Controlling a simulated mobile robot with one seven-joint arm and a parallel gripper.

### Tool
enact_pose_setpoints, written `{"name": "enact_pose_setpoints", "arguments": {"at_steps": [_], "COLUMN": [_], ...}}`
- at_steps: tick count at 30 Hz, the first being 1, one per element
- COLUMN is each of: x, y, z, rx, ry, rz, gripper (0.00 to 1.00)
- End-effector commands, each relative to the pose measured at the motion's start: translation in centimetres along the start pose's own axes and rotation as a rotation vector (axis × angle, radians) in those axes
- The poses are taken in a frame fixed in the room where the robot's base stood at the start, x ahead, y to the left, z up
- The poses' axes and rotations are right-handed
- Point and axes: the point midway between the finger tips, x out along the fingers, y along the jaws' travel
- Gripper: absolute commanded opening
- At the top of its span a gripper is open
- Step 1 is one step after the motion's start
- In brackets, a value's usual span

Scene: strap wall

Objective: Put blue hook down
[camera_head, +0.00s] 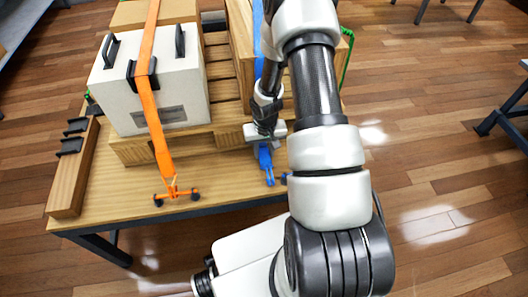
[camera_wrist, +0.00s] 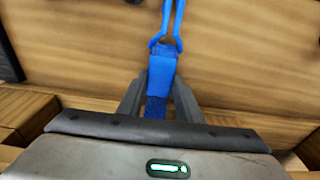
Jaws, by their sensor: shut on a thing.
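The blue hook (camera_wrist: 166,35) is in the wrist view, at the end of a blue strap; its two prongs reach toward the top edge over the wooden surface. My gripper (camera_wrist: 160,80) is shut on the blue hook's block-like base, with one finger on each side. In the head view the blue hook (camera_head: 266,165) hangs below my gripper (camera_head: 264,135), over the front part of the wooden table (camera_head: 225,194). Whether the hook touches the table I cannot tell. The blue strap (camera_head: 258,45) runs up from there over a wooden crate.
An orange strap (camera_head: 150,95) passes over a white case (camera_head: 170,92) and ends in an orange hook (camera_head: 176,193) near the table's front edge. Black clips (camera_head: 70,145) sit on a wooden block at left. A green strap (camera_head: 347,55) shows right of my arm.

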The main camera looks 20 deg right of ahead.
Motion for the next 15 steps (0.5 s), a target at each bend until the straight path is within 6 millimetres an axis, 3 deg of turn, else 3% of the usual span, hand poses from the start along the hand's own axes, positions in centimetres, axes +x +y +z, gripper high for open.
{"name": "enact_pose_setpoints", "arguments": {"at_steps": [6,7,10,15], "x": [0.43,0.31,0.25,0.24], "y": [0.00,0.00,0.00,0.00], "z": [0.06,0.05,0.06,0.06], "rx": [-0.001,-0.001,-0.001,-0.001], "ry": [-0.001,-0.001,-0.001,-0.001], "rz": [0.000,0.000,0.000,0.000], "gripper": [0.20,0.35,0.51,0.51]}}
